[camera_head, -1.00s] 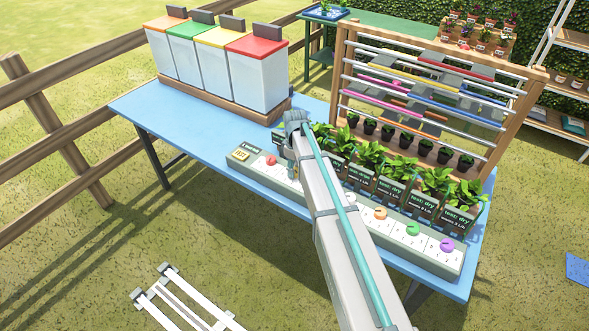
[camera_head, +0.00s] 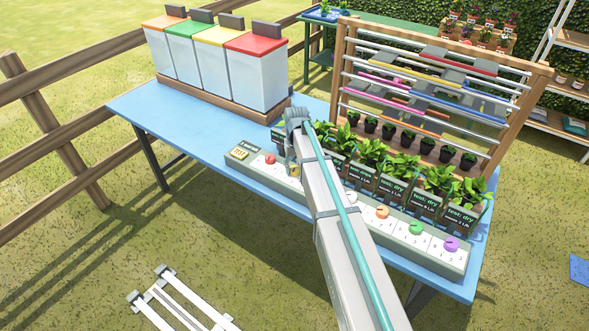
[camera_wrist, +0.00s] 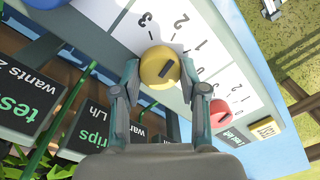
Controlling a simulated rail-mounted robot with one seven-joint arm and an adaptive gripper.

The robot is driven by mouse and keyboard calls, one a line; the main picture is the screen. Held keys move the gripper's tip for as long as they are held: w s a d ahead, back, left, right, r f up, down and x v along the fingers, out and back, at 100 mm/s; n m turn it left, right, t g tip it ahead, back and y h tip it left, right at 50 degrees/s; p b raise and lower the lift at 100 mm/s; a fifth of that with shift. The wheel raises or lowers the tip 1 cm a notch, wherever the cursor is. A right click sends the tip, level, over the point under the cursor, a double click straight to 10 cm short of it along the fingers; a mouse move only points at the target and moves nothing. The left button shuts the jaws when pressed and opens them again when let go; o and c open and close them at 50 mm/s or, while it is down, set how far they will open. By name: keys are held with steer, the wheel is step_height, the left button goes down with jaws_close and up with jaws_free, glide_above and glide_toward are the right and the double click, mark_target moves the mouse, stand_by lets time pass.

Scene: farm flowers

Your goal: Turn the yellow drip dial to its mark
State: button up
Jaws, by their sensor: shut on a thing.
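The yellow drip dial (camera_wrist: 156,62) is round with a dark bar across its face. It sits on the white strip of the drip panel (camera_wrist: 108,12) between my fingertips, in the wrist view. Printed numbers and ticks lie around it, upside down or sideways; which one the bar meets I cannot tell. My gripper (camera_wrist: 160,78) is shut on the dial, one finger on each side.
A red dial (camera_wrist: 220,112) is beside the yellow one; a blue dial (camera_wrist: 42,3) is on the other side. Potted plants with dark signs (camera_head: 391,187) stand close behind the panel. Coloured-lid bins (camera_head: 257,75) and a rack (camera_head: 347,70) are farther back.

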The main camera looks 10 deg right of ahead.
mark_target(296, 169)
steer(key=m+b, duration=0.1)
steer(key=m, duration=1)
steer(key=shift+d+b, duration=0.1)
steer(key=shift+b, duration=0.25)
steer(key=shift+s+m, duration=0.1)
steer(key=shift+m, duration=1.7)
steer(key=o, duration=1.1)
steer(key=shift+o, duration=0.2)
steer(key=shift+r, duration=0.1)
step_height(296, 169, up, 12)
steer(key=shift+s, duration=0.15)
